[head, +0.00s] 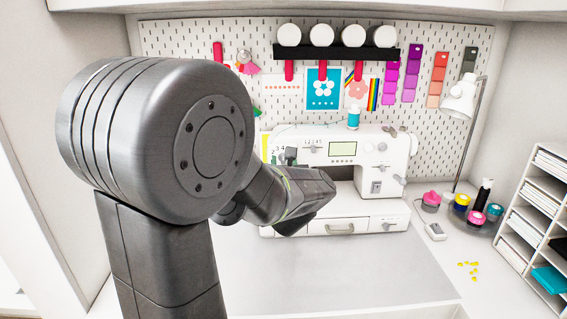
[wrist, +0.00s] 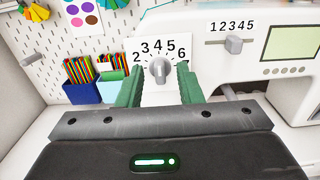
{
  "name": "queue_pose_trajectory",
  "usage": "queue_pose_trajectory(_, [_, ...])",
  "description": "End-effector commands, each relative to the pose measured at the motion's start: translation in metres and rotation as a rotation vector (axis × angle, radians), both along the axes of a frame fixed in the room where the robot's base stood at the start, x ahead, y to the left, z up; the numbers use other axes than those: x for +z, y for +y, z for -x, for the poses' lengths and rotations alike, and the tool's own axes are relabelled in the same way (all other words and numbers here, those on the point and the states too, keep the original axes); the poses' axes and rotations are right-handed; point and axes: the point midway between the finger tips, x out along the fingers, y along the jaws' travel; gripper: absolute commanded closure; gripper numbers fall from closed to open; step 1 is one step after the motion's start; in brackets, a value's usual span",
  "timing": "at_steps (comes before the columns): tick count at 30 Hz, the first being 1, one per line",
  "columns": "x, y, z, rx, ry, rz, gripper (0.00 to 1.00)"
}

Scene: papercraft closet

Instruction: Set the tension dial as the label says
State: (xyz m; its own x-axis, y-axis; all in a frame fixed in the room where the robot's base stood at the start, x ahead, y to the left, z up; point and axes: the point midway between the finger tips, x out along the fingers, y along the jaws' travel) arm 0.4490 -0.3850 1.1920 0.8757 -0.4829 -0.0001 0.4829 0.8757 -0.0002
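The tension dial (wrist: 159,70) is a grey knob on a white plate, under an arc of numbers of which 2 to 6 show, on the left end of the white sewing machine (wrist: 213,58). Its ridge stands about upright, roughly toward the 4; its exact pointing is hard to tell. My gripper (wrist: 158,78) is open, with one green finger left of the knob and one right of it. A gap shows on each side. In the head view the sewing machine (head: 400,150) is partly hidden by my arm. I cannot read any label giving a setting.
A slider (wrist: 233,43) with a 1 to 5 scale is right of the dial. Pencil boxes (wrist: 84,92) stand to the left. In the head view, a white lamp (head: 460,98) and several ink pots (head: 461,203) are on the right.

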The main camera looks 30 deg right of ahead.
Motion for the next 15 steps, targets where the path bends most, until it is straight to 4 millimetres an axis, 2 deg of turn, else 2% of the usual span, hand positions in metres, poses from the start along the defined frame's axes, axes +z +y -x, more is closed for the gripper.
queue_pose_trajectory(2, [0.0, 0.0, 0.0001, 0.0, 0.0, 0.0, 0.69])
queue_pose_trajectory(6, [0.0001, 0.0001, 0.0002, 0.0, 0.0, 0.0, 0.97])
queue_pose_trajectory(7, [0.0001, 0.0001, 0.0003, 0.0, 0.0, 0.0, 1.0])
queue_pose_trajectory(15, [-0.0007, 0.0001, 0.0003, 0.0, 0.005, 0.011, 1.0])
